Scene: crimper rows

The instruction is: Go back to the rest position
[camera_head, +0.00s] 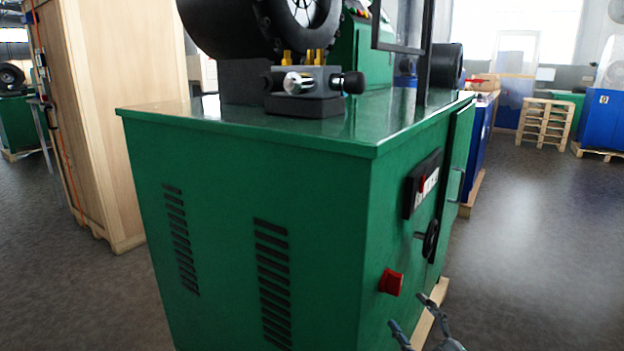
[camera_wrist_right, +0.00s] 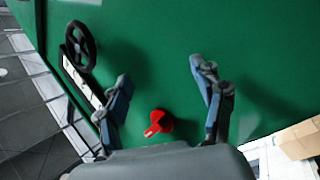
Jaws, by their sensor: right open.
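My right gripper (camera_head: 419,330) is at the bottom edge of the head view, low beside the right side of the green machine (camera_head: 255,200). In the right wrist view its fingers (camera_wrist_right: 160,92) are spread apart with nothing between the tips. The red switch (camera_head: 391,282) on the machine's side is close to this gripper. The red switch also shows in the wrist view (camera_wrist_right: 158,122), between the fingers in the picture; I cannot tell whether anything touches it. My left gripper is not in view.
A black handwheel (camera_head: 430,241) and a dark panel (camera_head: 422,184) stick out from the machine's side. A tall wooden crate (camera_head: 110,110) stands at left. Pallets (camera_head: 545,122) and a blue box (camera_head: 603,120) stand at back right. The floor (camera_head: 540,230) at right is clear.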

